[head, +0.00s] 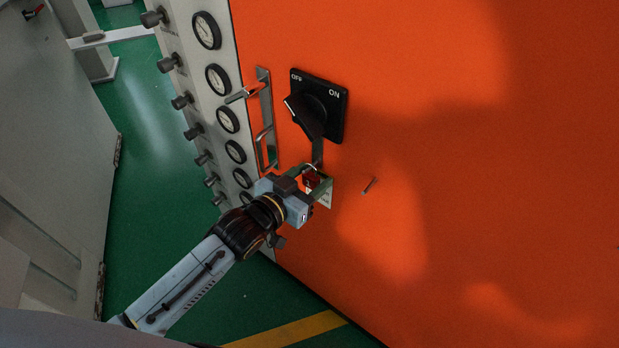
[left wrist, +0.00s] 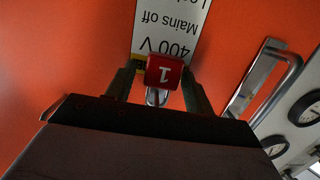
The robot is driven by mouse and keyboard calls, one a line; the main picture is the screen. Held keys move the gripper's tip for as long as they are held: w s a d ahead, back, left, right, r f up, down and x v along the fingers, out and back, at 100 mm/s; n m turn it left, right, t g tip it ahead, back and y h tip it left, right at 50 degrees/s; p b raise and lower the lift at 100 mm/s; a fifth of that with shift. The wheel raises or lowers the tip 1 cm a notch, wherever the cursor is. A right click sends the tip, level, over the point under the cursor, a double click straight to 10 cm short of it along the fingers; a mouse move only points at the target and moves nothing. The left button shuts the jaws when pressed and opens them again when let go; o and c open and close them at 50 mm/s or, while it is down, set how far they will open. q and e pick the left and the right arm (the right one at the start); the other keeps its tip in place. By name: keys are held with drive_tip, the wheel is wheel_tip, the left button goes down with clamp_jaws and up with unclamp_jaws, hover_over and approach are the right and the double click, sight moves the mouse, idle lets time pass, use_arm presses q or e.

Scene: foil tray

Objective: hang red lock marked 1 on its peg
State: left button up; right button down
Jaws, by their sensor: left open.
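The red lock marked 1 (head: 312,182) is in front of the orange panel, just below the black switch (head: 316,105). In the left wrist view the lock (left wrist: 164,71) shows its white 1 upside down, with a metal shackle beside its body. My left gripper (head: 318,182) is open, with one finger on each side of the lock; its fingers also show in the left wrist view (left wrist: 158,88). Whether they touch it I cannot tell. My right gripper is not in view.
A metal door handle (head: 265,125) is left of the switch. A white label reading 400 V Mains off (left wrist: 172,28) is behind the lock. Gauges (head: 228,119) and knobs line the grey cabinet side. The panel right of the peg is bare.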

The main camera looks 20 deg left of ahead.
use_arm(q)
drive_tip(key=shift+a+r, duration=0.1)
drive_tip(key=shift+a, duration=0.2)
drive_tip(key=shift+s+a, duration=0.15)
drive_tip(key=shift+s, duration=0.15)
drive_tip(key=p+v, duration=0.1)
drive_tip(key=v, duration=0.4)
drive_tip(key=shift+s+r, duration=0.1)
drive_tip(key=f+p+v, duration=0.1)
drive_tip(key=v, duration=0.6)
drive_tip(key=shift+s+r, duration=0.2)
drive_tip(key=shift+r, duration=0.25)
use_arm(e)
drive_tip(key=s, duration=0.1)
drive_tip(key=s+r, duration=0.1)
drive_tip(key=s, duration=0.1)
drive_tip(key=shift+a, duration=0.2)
